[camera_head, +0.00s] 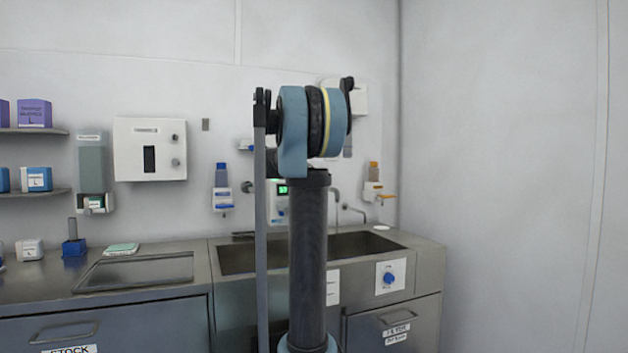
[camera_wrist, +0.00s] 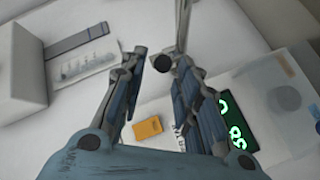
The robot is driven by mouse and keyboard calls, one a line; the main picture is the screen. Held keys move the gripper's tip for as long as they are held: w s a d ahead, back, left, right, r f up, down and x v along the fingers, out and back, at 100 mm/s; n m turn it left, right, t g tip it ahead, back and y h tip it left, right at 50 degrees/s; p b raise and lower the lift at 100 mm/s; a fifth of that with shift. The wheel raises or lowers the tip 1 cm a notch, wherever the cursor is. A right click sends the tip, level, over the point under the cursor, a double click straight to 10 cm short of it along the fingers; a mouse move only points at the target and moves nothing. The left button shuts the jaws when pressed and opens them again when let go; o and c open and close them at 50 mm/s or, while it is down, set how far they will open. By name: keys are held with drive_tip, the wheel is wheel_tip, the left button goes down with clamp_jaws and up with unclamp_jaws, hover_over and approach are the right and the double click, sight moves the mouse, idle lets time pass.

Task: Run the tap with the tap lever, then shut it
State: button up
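In the head view, a thin curved metal spout (camera_head: 337,206) stands over the steel sink (camera_head: 409,243), just right of my arm. A second thin bent pipe (camera_head: 354,209) is beside it. My arm hides part of the sink and the wall behind it, and my gripper does not show there. In the wrist view, my gripper (camera_wrist: 162,60) is open, with a gap between its dark fingers and nothing clearly held. A grey metal rod (camera_wrist: 183,22) runs down to the right fingertip; I cannot tell whether they touch, or whether it is the tap lever.
A green-lit display (camera_wrist: 237,120) and an orange patch (camera_wrist: 148,127) lie beyond the fingers. A white wall box (camera_wrist: 18,72) is at left.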

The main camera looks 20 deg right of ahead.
drive_tip(key=shift+x, duration=2.6)
clamp_jaws()
